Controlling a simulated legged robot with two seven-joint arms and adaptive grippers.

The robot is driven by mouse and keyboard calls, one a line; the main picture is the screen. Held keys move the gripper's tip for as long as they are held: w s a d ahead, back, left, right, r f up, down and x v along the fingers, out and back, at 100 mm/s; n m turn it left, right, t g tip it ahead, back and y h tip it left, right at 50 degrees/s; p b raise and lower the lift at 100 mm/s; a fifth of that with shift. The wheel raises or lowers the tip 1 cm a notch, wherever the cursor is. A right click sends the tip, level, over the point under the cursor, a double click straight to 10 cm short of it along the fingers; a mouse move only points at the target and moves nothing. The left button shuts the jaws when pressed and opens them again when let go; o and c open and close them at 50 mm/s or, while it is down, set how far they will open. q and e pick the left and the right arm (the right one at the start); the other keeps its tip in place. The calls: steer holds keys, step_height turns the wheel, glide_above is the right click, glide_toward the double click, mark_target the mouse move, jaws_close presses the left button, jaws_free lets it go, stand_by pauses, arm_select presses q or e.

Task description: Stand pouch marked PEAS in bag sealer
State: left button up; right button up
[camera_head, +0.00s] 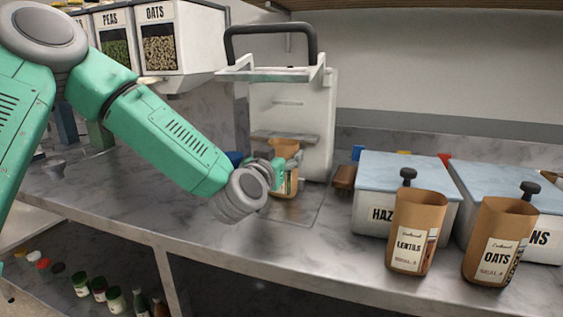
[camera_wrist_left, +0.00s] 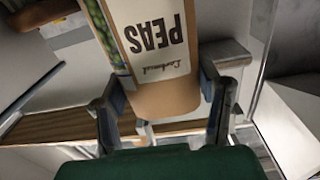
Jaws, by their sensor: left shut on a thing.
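The PEAS pouch (camera_wrist_left: 150,45) is brown kraft with a cream label, seen upside down in the left wrist view. In the head view the pouch (camera_head: 288,182) shows only partly, at the foot of the bag sealer. My left gripper (camera_wrist_left: 163,115) is shut on the pouch, one finger on each side. In the head view my left gripper (camera_head: 276,172) hides part of it. The white bag sealer (camera_head: 315,120) stands at the back with its dark handle raised. The pouch looks upright below the sealer's grey bar; whether it touches the base I cannot tell. My right gripper is not in view.
Brown pouches marked LENTILS (camera_head: 412,255) and OATS (camera_head: 495,262) stand at the right front. White bins with blue lids (camera_head: 405,168) are behind them. PEAS and OATS dispensers (camera_head: 185,45) hang at upper left. The counter's front middle (camera_head: 300,245) is clear.

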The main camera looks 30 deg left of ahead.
arm_select(q)
steer(key=shift+d+r, duration=0.1)
steer(key=shift+r, duration=0.05)
steer(key=shift+s+r, duration=0.2)
steer(key=shift+s, duration=0.1)
steer(key=o, duration=1.7)
steer(key=a, duration=0.1)
steer(key=a+f, duration=0.1)
steer(key=shift+a+f, duration=0.2)
steer(key=shift+a, duration=0.2)
steer(key=shift+a+f, duration=0.1)
steer(key=shift+a, duration=0.15)
steer(key=s+d, duration=0.1)
steer(key=s+d+r, duration=0.1)
steer(key=d, duration=0.1)
steer(key=shift+s+d+r, duration=0.15)
steer(key=shift+s, duration=0.05)
steer(key=p, duration=0.7)
glide_toward(278, 155)
steer(key=shift+s+a+f, duration=0.15)
steer(key=shift+s+a, duration=0.1)
steer(key=shift+a, duration=0.15)
steer(key=shift+s+a+f, duration=0.2)
steer(key=shift+a, duration=0.2)
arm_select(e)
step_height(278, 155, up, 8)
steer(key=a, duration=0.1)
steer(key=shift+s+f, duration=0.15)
